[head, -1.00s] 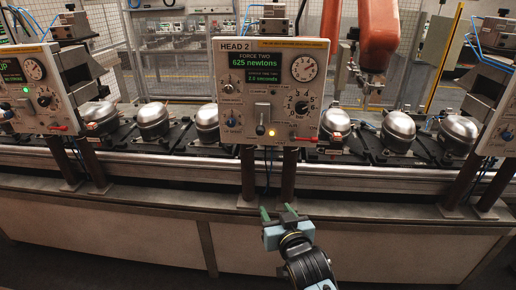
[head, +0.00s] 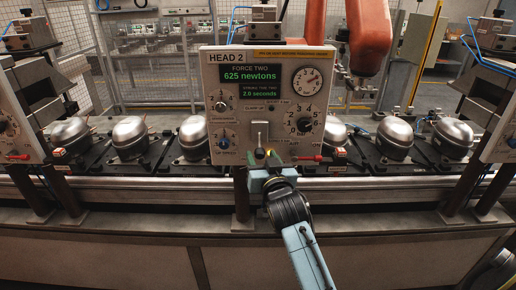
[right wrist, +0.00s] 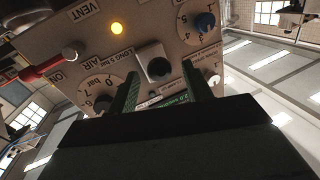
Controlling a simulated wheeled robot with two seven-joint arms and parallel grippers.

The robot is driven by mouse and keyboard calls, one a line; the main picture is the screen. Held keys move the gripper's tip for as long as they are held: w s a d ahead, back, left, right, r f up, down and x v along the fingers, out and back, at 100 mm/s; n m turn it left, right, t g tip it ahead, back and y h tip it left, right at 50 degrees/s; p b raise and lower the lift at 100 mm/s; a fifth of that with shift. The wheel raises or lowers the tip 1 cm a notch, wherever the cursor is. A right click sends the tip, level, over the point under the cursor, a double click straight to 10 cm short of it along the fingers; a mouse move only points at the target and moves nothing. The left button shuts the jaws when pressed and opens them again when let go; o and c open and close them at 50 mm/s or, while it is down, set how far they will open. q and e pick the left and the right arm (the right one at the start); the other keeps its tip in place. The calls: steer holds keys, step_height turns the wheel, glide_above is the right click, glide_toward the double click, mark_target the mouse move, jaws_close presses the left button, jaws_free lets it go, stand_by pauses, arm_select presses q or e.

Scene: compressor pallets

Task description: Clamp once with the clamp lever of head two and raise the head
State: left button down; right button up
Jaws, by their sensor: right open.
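The head two panel (head: 265,95) stands upright at the centre of the head view, its green display reading 625 newtons. A clamp lever (head: 260,134) with a pale stem sits in a slot low on the panel. In the right wrist view its dark round knob (right wrist: 158,68) shows end-on. My right gripper (head: 265,157) is open at the panel's lower edge. In the right wrist view its green fingers (right wrist: 161,72) stand to either side of the knob, with nothing visibly gripped. Contact with the lever cannot be told. My left gripper is not in view.
A red lever (head: 308,158) sticks out low on the panel's right; it also shows in the right wrist view (right wrist: 48,68). An amber lamp (right wrist: 117,28) is lit. Silver compressors (head: 395,138) stand on pallets along the line (head: 360,190). An orange robot arm (head: 368,35) hangs behind.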

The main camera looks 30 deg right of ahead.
mark_target(258, 150)
steer(key=x, duration=0.3)
steer(key=shift+w+d, duration=0.1)
steer(key=shift+w, duration=0.25)
steer(key=shift+w+d, duration=0.1)
steer(key=shift+w, duration=0.3)
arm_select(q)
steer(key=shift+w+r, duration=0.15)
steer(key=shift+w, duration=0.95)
arm_select(e)
jaws_close()
